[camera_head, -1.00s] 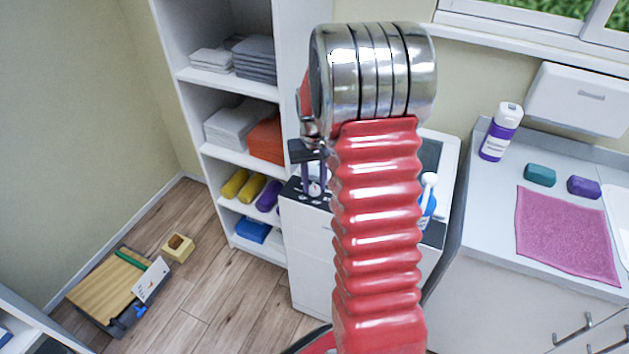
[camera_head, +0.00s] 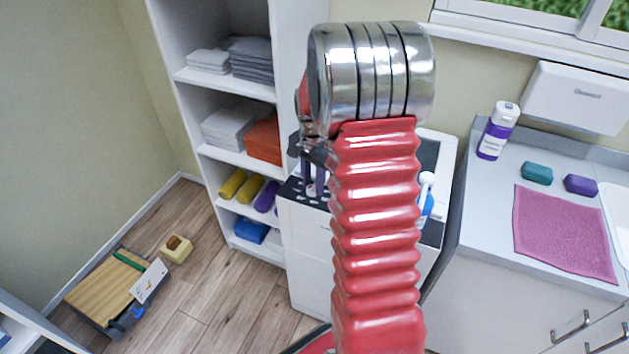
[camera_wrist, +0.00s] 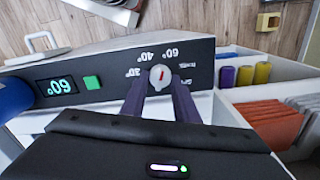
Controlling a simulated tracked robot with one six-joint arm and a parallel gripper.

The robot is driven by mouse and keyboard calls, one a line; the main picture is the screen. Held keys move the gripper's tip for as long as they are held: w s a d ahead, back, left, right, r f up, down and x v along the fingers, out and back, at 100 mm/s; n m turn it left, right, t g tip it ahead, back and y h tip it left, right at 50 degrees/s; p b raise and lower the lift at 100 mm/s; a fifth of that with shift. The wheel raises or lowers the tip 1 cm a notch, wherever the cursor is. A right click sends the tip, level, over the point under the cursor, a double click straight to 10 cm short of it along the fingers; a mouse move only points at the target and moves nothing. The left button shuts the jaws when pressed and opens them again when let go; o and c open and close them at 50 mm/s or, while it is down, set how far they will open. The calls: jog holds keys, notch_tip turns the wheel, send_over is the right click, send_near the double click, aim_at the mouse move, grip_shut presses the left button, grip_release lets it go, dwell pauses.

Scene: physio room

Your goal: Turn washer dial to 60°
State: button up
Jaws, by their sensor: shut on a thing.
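The washer (camera_head: 303,245) is a white machine with a black control panel (camera_head: 291,189), partly hidden behind my arm in the head view. Its white round dial (camera_wrist: 161,77) has a red mark that points towards the printed 60° label (camera_wrist: 172,52) in the wrist view. Printed 40° and other labels lie around it. The lit display (camera_wrist: 60,87) appears upside down and reads 60°. My gripper (camera_wrist: 160,92) has its two purple fingers on either side of the dial, shut on it. In the head view the fingers (camera_head: 313,178) reach down to the panel.
A white shelf unit with folded towels (camera_head: 264,137) and coloured rolls stands left of the washer. A counter (camera_head: 497,189) with a bottle (camera_head: 497,131) and pink cloth (camera_head: 563,232) is at right. A green button (camera_wrist: 92,82) sits between display and dial.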

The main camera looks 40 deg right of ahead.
jog(key=shift+w+a+r+m, duration=0.15)
jog(key=shift+w+m, duration=0.1)
jog(key=shift+m, duration=0.55)
jog(key=o, duration=0.8)
jog(key=shift+o, duration=1.2)
jog(key=shift+s, duration=0.1)
notch_tip(320, 180, up, 14)
jog(key=shift+f, duration=0.25)
